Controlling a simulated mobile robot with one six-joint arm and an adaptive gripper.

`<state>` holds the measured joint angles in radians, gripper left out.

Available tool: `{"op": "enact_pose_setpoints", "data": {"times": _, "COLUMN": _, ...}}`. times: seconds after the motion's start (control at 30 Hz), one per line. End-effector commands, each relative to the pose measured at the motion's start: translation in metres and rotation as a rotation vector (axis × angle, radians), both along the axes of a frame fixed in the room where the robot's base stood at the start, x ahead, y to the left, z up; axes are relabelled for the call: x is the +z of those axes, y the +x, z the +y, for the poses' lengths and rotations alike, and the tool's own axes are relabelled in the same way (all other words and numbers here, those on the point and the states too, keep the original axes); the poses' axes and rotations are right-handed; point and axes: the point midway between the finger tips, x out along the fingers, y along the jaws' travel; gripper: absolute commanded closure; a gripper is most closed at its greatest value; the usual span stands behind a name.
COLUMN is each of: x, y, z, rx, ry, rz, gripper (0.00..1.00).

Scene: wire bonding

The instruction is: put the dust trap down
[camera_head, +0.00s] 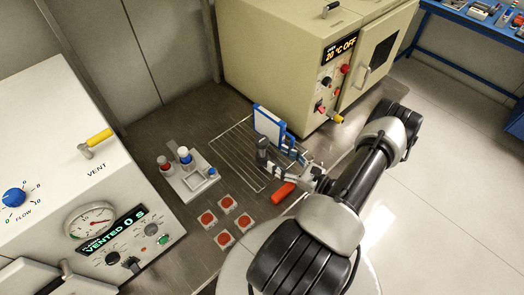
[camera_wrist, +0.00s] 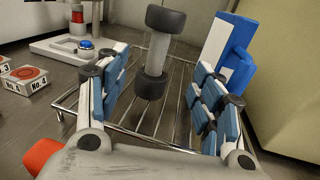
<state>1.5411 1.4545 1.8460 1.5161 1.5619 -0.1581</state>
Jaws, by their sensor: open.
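The dust trap appears to be the grey cylinder with black ends (camera_wrist: 157,52), standing on the wire rack (camera_wrist: 176,112). In the head view its dark top end (camera_head: 262,142) shows beside my gripper (camera_head: 282,160). In the wrist view my gripper (camera_wrist: 160,92) is open, with one blue-padded finger to each side of the trap. The trap is just beyond the fingertips, with clear gaps on both sides. It looks upright, with its lower end on or close to the wires; exact contact is hard to tell.
A blue and white panel (camera_head: 267,122) stands behind on the rack. A white stand with red and blue knobs (camera_head: 190,180) is at left, red-marked pads (camera_head: 226,203) in front. An orange-red object (camera_head: 283,193) lies near my gripper. A beige oven (camera_head: 290,60) bounds the back.

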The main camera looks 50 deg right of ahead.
Motion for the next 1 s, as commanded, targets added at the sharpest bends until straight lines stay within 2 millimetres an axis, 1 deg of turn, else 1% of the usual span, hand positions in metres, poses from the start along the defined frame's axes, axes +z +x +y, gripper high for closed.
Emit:
{"op": "enact_pose_setpoints", "data": {"times": 0.03, "x": -0.001, "y": 0.010, "z": 0.002, "rx": 0.005, "ry": 0.000, "rz": 0.000, "gripper": 0.39}}
{"op": "enact_pose_setpoints", "data": {"times": 0.1, "x": 0.000, "y": 0.019, "z": 0.002, "rx": 0.004, "ry": -0.001, "rz": 0.000, "gripper": 0.39}}
{"op": "enact_pose_setpoints", "data": {"times": 0.37, "x": 0.000, "y": 0.037, "z": 0.005, "rx": 0.003, "ry": -0.001, "rz": -0.001, "gripper": 0.39}}
{"op": "enact_pose_setpoints", "data": {"times": 0.5, "x": 0.000, "y": 0.059, "z": 0.011, "rx": 0.005, "ry": -0.001, "rz": 0.000, "gripper": 0.39}}
{"op": "enact_pose_setpoints", "data": {"times": 0.6, "x": 0.000, "y": 0.072, "z": 0.012, "rx": 0.004, "ry": -0.001, "rz": 0.000, "gripper": 0.39}}
{"op": "enact_pose_setpoints", "data": {"times": 0.73, "x": 0.000, "y": 0.079, "z": 0.012, "rx": 0.001, "ry": -0.001, "rz": 0.000, "gripper": 0.39}}
{"op": "enact_pose_setpoints", "data": {"times": 0.93, "x": 0.001, "y": 0.079, "z": 0.011, "rx": 0.000, "ry": -0.001, "rz": 0.000, "gripper": 0.39}}
{"op": "enact_pose_setpoints", "data": {"times": 1.0, "x": 0.001, "y": 0.079, "z": 0.011, "rx": 0.000, "ry": -0.001, "rz": 0.000, "gripper": 0.43}}
